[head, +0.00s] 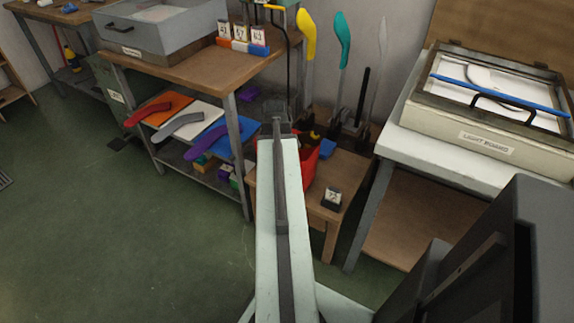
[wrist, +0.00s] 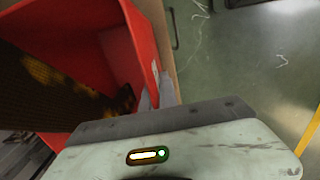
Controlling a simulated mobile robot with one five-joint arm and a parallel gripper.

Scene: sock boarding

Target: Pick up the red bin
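The red bin (head: 309,162) sits on a low wooden bench in the head view, partly hidden behind my arm. In the wrist view the red bin (wrist: 135,48) fills the left side, and its dark inside shows yellowish patches. My gripper (wrist: 157,92) is at the bin's right wall. Its two grey fingertips are close together at the rim, one seemingly on either side of the wall. I cannot tell whether they press on it. In the head view my gripper (head: 277,126) is mostly hidden by my own arm.
The low wooden bench (head: 345,175) also holds a small numbered block (head: 331,198). Yellow and teal sock boards (head: 342,40) stand behind. A table with numbered cards (head: 240,38) is at left, and the light board (head: 495,100) is on a table at right. Green floor is free at left.

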